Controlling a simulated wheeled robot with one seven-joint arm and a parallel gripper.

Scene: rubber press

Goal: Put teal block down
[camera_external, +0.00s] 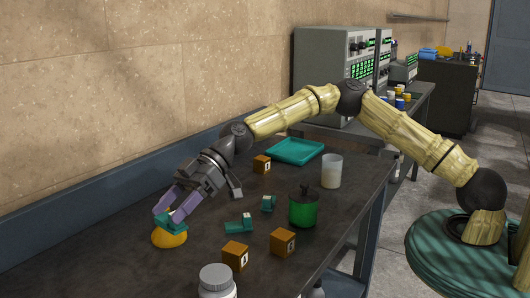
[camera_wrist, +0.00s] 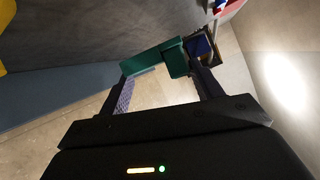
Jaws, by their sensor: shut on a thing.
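My gripper (camera_external: 177,213), with purple fingers, is at the near left of the dark table (camera_external: 120,262). It is shut on a teal block (camera_external: 176,228). The block is right at the top of a yellow-orange dome-shaped thing (camera_external: 168,239); I cannot tell whether it touches it. In the wrist view the teal block (camera_wrist: 152,58) spans between the fingertips, with a stepped part near the right finger.
Wooden cubes (camera_external: 235,256) (camera_external: 283,242) (camera_external: 261,164), a green can (camera_external: 303,210), a white cup (camera_external: 331,172), a white jar (camera_external: 216,282) and a teal tray (camera_external: 296,151) stand on the table. The wall runs along the back left. Bare table lies left of the jar.

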